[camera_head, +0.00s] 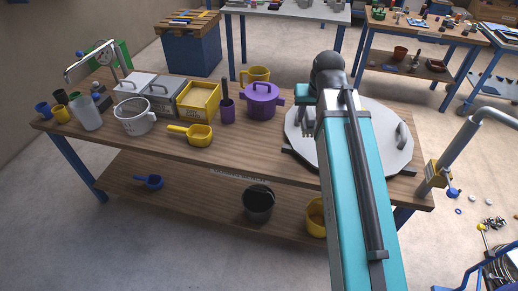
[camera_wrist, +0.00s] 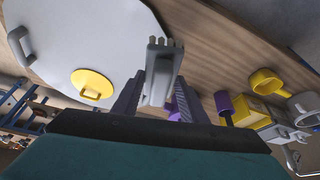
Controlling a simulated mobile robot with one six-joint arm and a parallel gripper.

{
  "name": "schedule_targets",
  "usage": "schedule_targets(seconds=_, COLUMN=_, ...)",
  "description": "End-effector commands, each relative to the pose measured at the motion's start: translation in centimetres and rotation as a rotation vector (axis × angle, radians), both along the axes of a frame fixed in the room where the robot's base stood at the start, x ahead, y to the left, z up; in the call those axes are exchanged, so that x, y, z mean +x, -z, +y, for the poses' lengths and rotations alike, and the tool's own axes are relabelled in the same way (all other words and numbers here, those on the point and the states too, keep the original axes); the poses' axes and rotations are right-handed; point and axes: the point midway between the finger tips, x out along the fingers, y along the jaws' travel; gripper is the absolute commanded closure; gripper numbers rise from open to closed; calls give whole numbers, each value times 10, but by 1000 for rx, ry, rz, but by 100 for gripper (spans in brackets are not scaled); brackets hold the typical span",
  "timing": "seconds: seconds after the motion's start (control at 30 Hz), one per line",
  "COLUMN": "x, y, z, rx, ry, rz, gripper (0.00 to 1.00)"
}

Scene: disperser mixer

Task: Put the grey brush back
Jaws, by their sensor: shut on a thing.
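My gripper (camera_wrist: 158,92) is shut on the grey brush (camera_wrist: 161,62) between its two ridged fingers. The brush's pronged end points to the top of the wrist view. In the head view my gripper (camera_head: 306,112) is over the left edge of the large pale round lid (camera_head: 378,160), mostly hidden by my arm. A purple cup (camera_head: 227,113) with a dark handle sticking out of it stands left of the gripper; it also shows in the wrist view (camera_wrist: 223,101).
A purple lidded pot (camera_head: 263,100) and yellow mug (camera_head: 256,75) stand near the cup. A yellow box (camera_head: 198,103), yellow scoop (camera_head: 199,135) and white pot (camera_head: 133,117) are farther left. The table's front middle (camera_head: 238,158) is clear.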

Motion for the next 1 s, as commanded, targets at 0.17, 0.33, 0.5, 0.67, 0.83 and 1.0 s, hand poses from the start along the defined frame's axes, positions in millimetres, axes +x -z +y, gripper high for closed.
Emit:
schedule_targets(seconds=0.17, x=-22, y=24, z=-4, rx=0, ry=-1, rz=2, gripper=82)
schedule_targets(seconds=0.33, x=-30, y=35, z=-6, rx=0, ry=-2, rz=1, gripper=82)
schedule_targets(seconds=0.5, x=-30, y=36, z=-6, rx=0, ry=-4, rz=1, gripper=82)
schedule_targets(seconds=0.67, x=-30, y=36, z=-6, rx=0, ry=-4, rz=1, gripper=82)
schedule_targets(seconds=0.83, x=-30, y=36, z=-5, rx=0, ry=-4, rz=1, gripper=82)
schedule_targets(seconds=1.0, x=-30, y=36, z=-2, rx=0, ry=-10, rz=1, gripper=82)
